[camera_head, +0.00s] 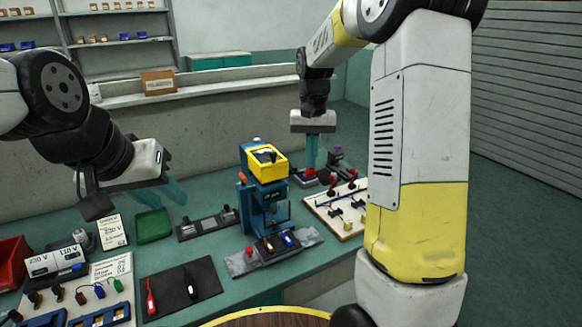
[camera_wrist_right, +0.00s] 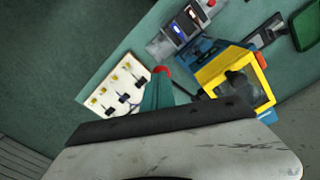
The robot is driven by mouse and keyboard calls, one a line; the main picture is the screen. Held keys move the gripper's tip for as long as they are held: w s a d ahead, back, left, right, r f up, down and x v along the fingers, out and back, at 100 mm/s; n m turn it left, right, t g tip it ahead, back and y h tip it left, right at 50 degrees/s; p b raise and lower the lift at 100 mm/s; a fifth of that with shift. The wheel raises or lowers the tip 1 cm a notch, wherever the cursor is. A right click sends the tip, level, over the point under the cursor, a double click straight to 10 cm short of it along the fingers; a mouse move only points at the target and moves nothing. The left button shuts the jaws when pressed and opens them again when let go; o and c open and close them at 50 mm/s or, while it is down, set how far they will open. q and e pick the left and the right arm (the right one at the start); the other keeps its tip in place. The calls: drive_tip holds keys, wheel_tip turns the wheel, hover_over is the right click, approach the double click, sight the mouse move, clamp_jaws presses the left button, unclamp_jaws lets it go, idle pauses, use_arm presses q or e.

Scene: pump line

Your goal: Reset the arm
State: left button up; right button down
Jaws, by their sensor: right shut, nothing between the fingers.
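My right gripper (camera_head: 311,152) hangs fingers down above the back right of the bench, with its teal fingers together and nothing between them. In the right wrist view its fingers (camera_wrist_right: 158,92) point toward a red part (camera_wrist_right: 161,70), mostly hidden behind the tips; I cannot tell whether they touch it. My right arm (camera_head: 420,130) fills much of the right side of the head view. My left gripper (camera_head: 174,180) is over the left part of the bench, its teal fingers apart and empty, above the green tray (camera_head: 153,225).
A blue and yellow machine (camera_head: 264,165) stands mid-bench, left of my right gripper. A white board with small parts (camera_head: 352,226) lies in front of that gripper. A black mat (camera_head: 205,305) with two probes and a red bin (camera_head: 12,262) are at the left.

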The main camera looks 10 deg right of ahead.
drive_tip(key=shift+w+r, duration=0.1)
drive_tip(key=shift+r, duration=0.6)
drive_tip(key=shift+s+r, duration=0.2)
drive_tip(key=shift+s, duration=0.05)
drive_tip(key=s+a+r+n+t+y, duration=0.1)
drive_tip(key=s+r+t, duration=0.2)
drive_tip(key=s, duration=0.9)
drive_tip(key=s+a+r+n+t+y, duration=0.1)
drive_tip(key=s+r+t, duration=0.1)
drive_tip(key=s, duration=0.9)
drive_tip(key=shift+s+a+r+n+t, duration=0.15)
drive_tip(key=shift+s+r+n+t, duration=0.2)
drive_tip(key=shift+t, duration=0.25)
